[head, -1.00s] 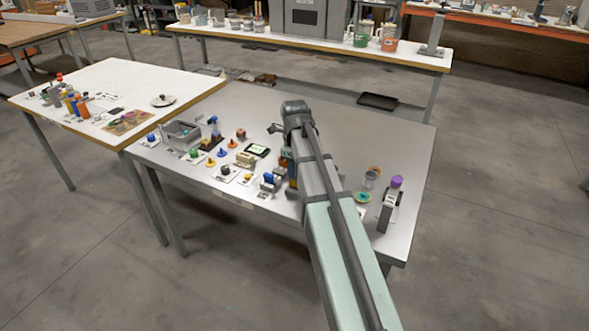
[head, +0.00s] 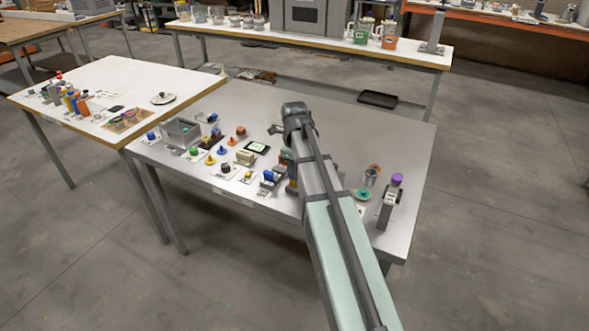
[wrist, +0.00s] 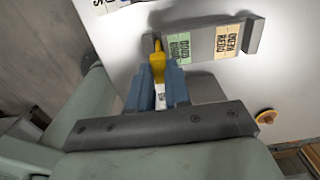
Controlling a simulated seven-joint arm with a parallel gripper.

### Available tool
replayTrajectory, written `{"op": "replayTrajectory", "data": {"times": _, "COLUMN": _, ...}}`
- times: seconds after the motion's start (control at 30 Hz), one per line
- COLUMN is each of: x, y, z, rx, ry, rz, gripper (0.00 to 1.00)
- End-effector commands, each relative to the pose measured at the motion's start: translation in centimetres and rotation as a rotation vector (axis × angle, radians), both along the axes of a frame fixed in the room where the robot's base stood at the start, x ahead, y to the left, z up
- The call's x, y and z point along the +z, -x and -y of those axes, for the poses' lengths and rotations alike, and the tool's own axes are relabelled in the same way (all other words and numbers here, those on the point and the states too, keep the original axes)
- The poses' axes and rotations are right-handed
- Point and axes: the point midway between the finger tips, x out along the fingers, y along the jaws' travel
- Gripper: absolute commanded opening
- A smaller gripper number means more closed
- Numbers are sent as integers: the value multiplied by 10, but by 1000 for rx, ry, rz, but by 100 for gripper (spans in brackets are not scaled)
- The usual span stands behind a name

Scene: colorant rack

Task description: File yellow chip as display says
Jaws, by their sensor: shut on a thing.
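The yellow chip (wrist: 157,65) shows in the wrist view, upright between the blue-grey fingers of my gripper (wrist: 160,86), which are shut on it. Its far end is beside the left end of a grey rack (wrist: 203,48). The rack carries a green label (wrist: 178,48) and a cream label (wrist: 229,38); their print is too small to read surely. I cannot tell whether the chip touches the rack or is in a slot.
An orange knobbed disc (wrist: 265,116) lies right of my gripper. In the head view, a grey bin (head: 181,132) and several small coloured pieces stand left of my arm.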

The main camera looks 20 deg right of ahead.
Motion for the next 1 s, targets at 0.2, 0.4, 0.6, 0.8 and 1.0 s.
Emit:
{"op": "replayTrajectory", "data": {"times": 0.2, "x": 0, "y": 0, "z": 0, "rx": 0, "ry": 0, "rz": 0, "gripper": 0}}
{"op": "replayTrajectory", "data": {"times": 0.4, "x": -1, "y": 0, "z": 0, "rx": 0, "ry": 0, "rz": 0, "gripper": 0}}
{"op": "replayTrajectory", "data": {"times": 0.6, "x": -4, "y": 0, "z": 0, "rx": 0, "ry": 0, "rz": 0, "gripper": 0}}
{"op": "replayTrajectory", "data": {"times": 0.8, "x": -9, "y": 0, "z": 0, "rx": 0, "ry": 0, "rz": 0, "gripper": 0}}
{"op": "replayTrajectory", "data": {"times": 1.0, "x": -10, "y": 0, "z": 0, "rx": 0, "ry": 0, "rz": 0, "gripper": 0}}
